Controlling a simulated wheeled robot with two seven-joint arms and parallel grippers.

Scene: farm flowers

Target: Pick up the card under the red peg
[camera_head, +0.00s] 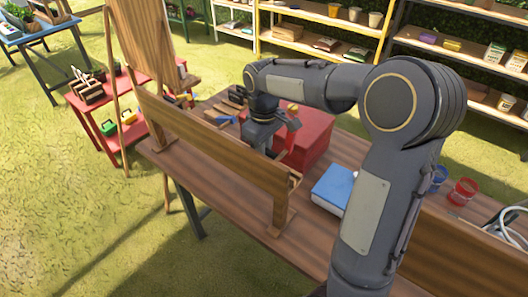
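A long wooden board (205,150) stands upright on feet on the wooden table, with its back towards me. No card and no red peg can be made out; anything on the board's far side is hidden from this view. My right arm reaches in from the lower right. My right gripper (268,137) is just behind the board's top edge, near its right part, pointing downward. The fingers are partly hidden by the board and wrist, so I cannot tell whether they are open or hold anything. My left gripper is not in view.
A red box (309,140) stands just beyond my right gripper. A blue and white box (333,187) lies nearer on the table. A blue cup (438,177) and a red cup (463,190) stand at the right. A second wooden board (455,262) is at the lower right.

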